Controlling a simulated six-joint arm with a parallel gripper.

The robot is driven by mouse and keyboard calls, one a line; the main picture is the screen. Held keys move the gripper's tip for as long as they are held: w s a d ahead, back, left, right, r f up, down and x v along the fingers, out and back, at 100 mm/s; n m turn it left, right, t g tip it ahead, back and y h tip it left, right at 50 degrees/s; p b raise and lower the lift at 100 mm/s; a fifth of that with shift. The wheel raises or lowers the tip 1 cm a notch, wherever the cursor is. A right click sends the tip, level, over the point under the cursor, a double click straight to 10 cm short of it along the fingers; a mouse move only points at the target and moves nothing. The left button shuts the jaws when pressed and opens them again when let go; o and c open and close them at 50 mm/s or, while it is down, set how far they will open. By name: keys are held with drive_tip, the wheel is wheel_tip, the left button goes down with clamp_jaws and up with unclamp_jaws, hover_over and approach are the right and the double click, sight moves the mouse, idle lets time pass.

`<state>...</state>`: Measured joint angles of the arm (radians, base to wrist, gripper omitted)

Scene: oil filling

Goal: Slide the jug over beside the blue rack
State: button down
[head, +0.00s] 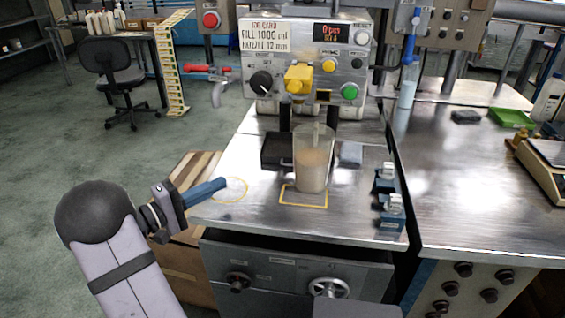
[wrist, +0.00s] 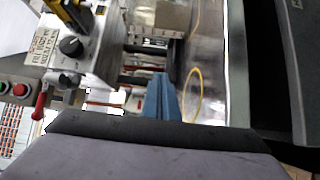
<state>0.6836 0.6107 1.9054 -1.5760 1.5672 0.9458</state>
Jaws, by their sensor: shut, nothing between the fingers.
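The clear jug (head: 313,172) stands upright on the steel bench, at the yellow square outline (head: 304,205) below the filling machine. It holds a pale tan liquid. Two blue pieces with pale tops, the blue rack as far as I can tell, stand at the bench's right edge, one farther back (head: 384,180) and one nearer (head: 391,212). They are right of the jug, with bare steel between. The fingers also show in the wrist view (wrist: 162,100).
A black block (head: 277,152) sits left of the jug and a grey block (head: 350,154) behind it to the right. The machine's panel (head: 305,60) rises behind. A gap separates this bench from the right-hand bench (head: 470,200). The bench's front left is clear.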

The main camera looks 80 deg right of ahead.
sight(324, 175)
drive_tip(key=p+x, duration=0.2)
drive_tip(key=x, duration=1.7)
drive_tip(key=s, duration=0.1)
drive_tip(key=s+a+p, duration=0.1)
drive_tip(key=shift+s+a, duration=0.25)
drive_tip(key=shift+s, duration=0.05)
drive_tip(key=shift+s+a, duration=0.2)
drive_tip(key=shift+s, duration=0.25)
drive_tip(key=shift+s+f, duration=0.1)
drive_tip(key=shift+s, duration=0.05)
drive_tip(key=s+a+b, duration=0.1)
drive_tip(key=s+b, duration=0.2)
drive_tip(key=s+a+b, duration=0.2)
drive_tip(key=s+b, duration=0.1)
drive_tip(key=s+a+b, duration=0.1)
drive_tip(key=s+b, duration=0.2)
drive_tip(key=shift+s+a+f, duration=0.15)
drive_tip(key=shift+s+a, duration=0.2)
drive_tip(key=shift+s, duration=0.05)
drive_tip(key=shift+s+a+r+b, duration=0.25)
drive_tip(key=shift+s+a+b, duration=0.05)
drive_tip(key=shift+s+b, duration=0.35)
drive_tip(key=shift+w, duration=0.1)
